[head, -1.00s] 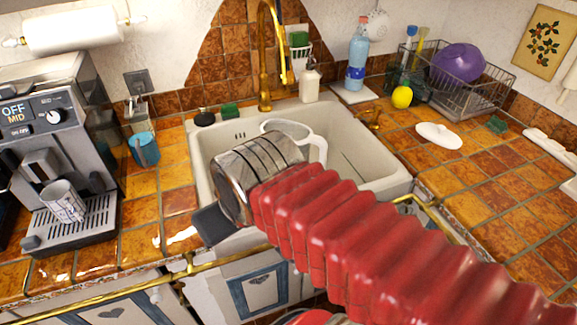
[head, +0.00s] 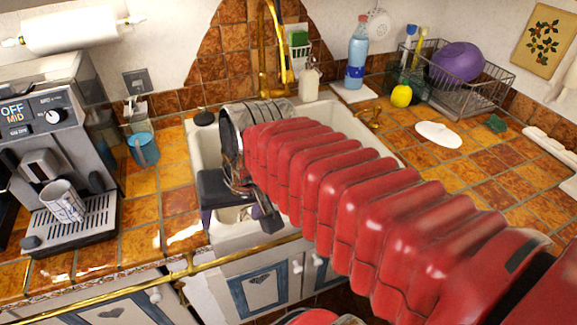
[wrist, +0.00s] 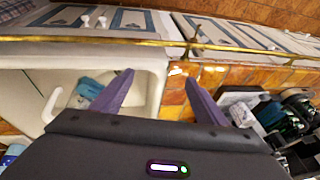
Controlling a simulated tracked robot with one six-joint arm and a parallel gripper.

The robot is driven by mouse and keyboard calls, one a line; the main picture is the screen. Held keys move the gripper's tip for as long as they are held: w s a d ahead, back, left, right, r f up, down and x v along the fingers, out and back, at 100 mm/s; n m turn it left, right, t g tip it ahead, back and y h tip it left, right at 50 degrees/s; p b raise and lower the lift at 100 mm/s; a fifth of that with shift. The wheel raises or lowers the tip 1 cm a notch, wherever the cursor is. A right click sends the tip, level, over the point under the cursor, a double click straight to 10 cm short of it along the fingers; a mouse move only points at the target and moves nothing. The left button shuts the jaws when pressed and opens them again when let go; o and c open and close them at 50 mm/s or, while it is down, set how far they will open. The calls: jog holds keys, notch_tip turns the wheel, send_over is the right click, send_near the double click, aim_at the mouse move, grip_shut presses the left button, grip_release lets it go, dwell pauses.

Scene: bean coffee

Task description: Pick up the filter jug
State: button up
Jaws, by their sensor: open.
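A white curved handle, likely the filter jug's (wrist: 48,106), shows at the left of the wrist view inside the white sink (wrist: 150,72). In the head view my arm covers the middle of the sink, and I cannot make out the jug. My gripper (head: 240,205) is open, with its dark fingers apart over the front left part of the sink. In the wrist view my gripper (wrist: 159,78) has the sink's side rim between its fingertips, and nothing is held. The handle lies left of both fingers.
A blue item (wrist: 88,88) lies in the sink. A brass rail (head: 190,268) runs along the counter front. The brass tap (head: 264,60) rises behind the sink. A coffee machine (head: 50,150) and a blue cup (head: 144,149) stand left. A dish rack (head: 480,85) stands right.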

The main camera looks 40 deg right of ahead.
jog(key=o, duration=0.8)
jog(key=w+d+f+m+g+y, duration=0.1)
jog(key=w+d+m+y, duration=0.2)
jog(key=w+d+m, duration=0.3)
jog(key=shift+w+f+m, duration=0.15)
jog(key=shift+w+m, duration=0.2)
jog(key=shift+m, duration=0.55)
jog(key=w+d+f+m+t+y, duration=0.1)
jog(key=w+d+m+t, duration=0.1)
jog(key=d+m, duration=0.35)
jog(key=w+d+f+m+t+y, duration=0.1)
jog(key=w+d+f+m+y, duration=0.15)
jog(key=d, duration=0.65)
jog(key=w+d+f+m+t+y, duration=0.1)
jog(key=w+d+m+t, duration=0.15)
jog(key=d+m, duration=0.35)
jog(key=s+d+f+m+t+h, duration=0.1)
jog(key=s+d+f+m+t, duration=0.1)
jog(key=d, duration=1.3)
jog(key=f+m+t, duration=0.1)
jog(key=m+t, duration=0.1)
jog(key=m, duration=0.1)
jog(key=shift+s+d+f, duration=0.15)
jog(key=shift+s+d, duration=0.2)
jog(key=shift+w, duration=0.1)
jog(key=shift+h, duration=0.25)
jog(key=x, duration=0.8)
jog(key=shift+w+a, duration=0.2)
jog(key=shift+w, duration=0.1)
